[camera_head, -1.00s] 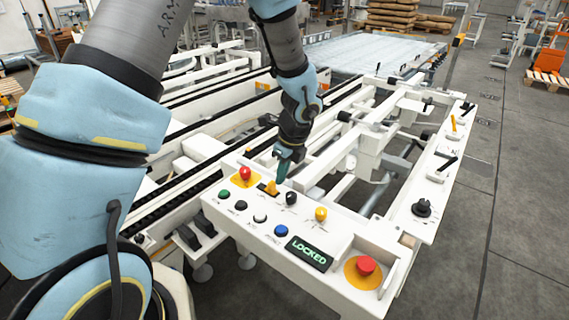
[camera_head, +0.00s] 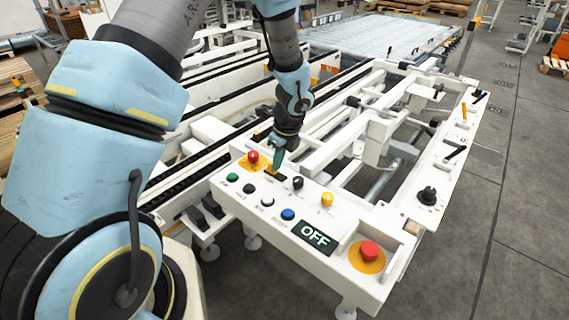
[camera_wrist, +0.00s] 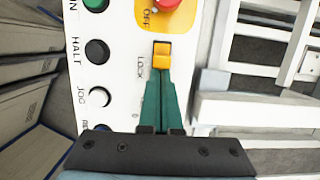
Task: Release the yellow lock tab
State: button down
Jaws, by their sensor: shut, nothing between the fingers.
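In the head view my gripper (camera_head: 274,170) points down at the panel beside the red button (camera_head: 253,157) and largely hides the tab. The panel display (camera_head: 316,238) reads OFF.
Green (camera_head: 232,177), black, white and blue (camera_head: 288,214) buttons line the panel's near edge. A red emergency stop (camera_head: 369,251) is at the right end. Conveyor rails lie behind.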

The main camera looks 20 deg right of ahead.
dwell(0.3)
jog(key=p+v, duration=0.8)
jog(key=v, duration=0.2)
dwell(0.4)
jog(key=w+a+r+n+g, duration=0.1)
jog(key=a+r+n, duration=0.3)
jog(key=a+n, duration=0.3)
jog(key=w+a+r+n, duration=0.1)
jog(key=a+r+n, duration=0.45)
jog(key=a, duration=0.35)
jog(key=s+a+r+n, duration=0.2)
jog(key=s+a+n, duration=0.1)
jog(key=a+n, duration=0.4)
jog(key=s+a+r+n+h+b, duration=0.1)
jog(key=s+a+r+n, duration=0.2)
jog(key=a+n, duration=0.4)
jog(key=shift+s+a+n+h, duration=0.3)
jog(key=shift+s+n, duration=0.2)
jog(key=shift+n, duration=0.75)
